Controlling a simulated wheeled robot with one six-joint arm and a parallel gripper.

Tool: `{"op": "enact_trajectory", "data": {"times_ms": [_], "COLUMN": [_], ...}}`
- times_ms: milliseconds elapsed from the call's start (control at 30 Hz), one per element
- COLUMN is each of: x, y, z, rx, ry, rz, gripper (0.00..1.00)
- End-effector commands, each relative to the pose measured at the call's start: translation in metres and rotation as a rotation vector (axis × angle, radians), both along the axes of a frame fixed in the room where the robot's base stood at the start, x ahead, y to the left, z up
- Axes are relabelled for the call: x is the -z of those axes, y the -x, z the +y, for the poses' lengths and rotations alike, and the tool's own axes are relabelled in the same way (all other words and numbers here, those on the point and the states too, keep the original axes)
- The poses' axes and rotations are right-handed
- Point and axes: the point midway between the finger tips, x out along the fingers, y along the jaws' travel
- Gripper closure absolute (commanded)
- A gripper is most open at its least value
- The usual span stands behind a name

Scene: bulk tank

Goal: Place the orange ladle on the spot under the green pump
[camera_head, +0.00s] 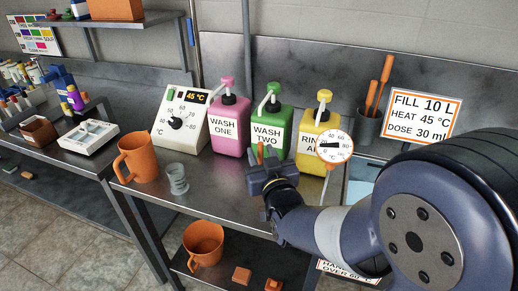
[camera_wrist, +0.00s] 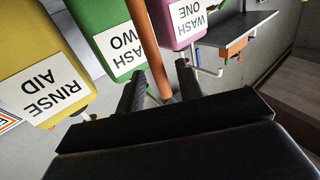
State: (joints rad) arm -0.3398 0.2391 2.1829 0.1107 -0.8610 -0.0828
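The green pump (camera_head: 268,131), labelled WASH TWO, stands on the steel bench between a pink and a yellow pump. My gripper (camera_head: 268,168) is in front of it, over the bench, and hides the bench surface under its nozzle. In the wrist view the fingers of my gripper (camera_wrist: 158,85) stand close on both sides of an orange handle (camera_wrist: 148,45), which I take as the ladle's. The handle's upper end (camera_head: 261,153) shows above the gripper in the head view. The ladle's bowl is hidden. The green pump (camera_wrist: 105,30) is also behind the handle in the wrist view.
The pink pump (camera_head: 230,124) and yellow pump (camera_head: 315,136) flank the green one. An orange jug (camera_head: 138,157) and a clear cup (camera_head: 177,179) stand left of my gripper. A holder (camera_head: 368,127) with orange-handled tools stands right.

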Motion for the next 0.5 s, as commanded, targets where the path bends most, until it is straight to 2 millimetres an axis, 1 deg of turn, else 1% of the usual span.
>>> {"op": "enact_trajectory", "data": {"times_ms": [33, 100, 300, 500], "x": [0.000, 0.000, 0.001, 0.000], "y": [0.010, 0.023, 0.057, 0.079], "z": [-0.002, -0.006, -0.014, -0.020], "rx": [-0.001, -0.002, -0.001, -0.001], "ry": [0.000, 0.000, 0.000, 0.000], "rz": [-0.002, -0.002, -0.002, -0.002], "gripper": [0.66, 0.66, 0.66, 0.66]}}
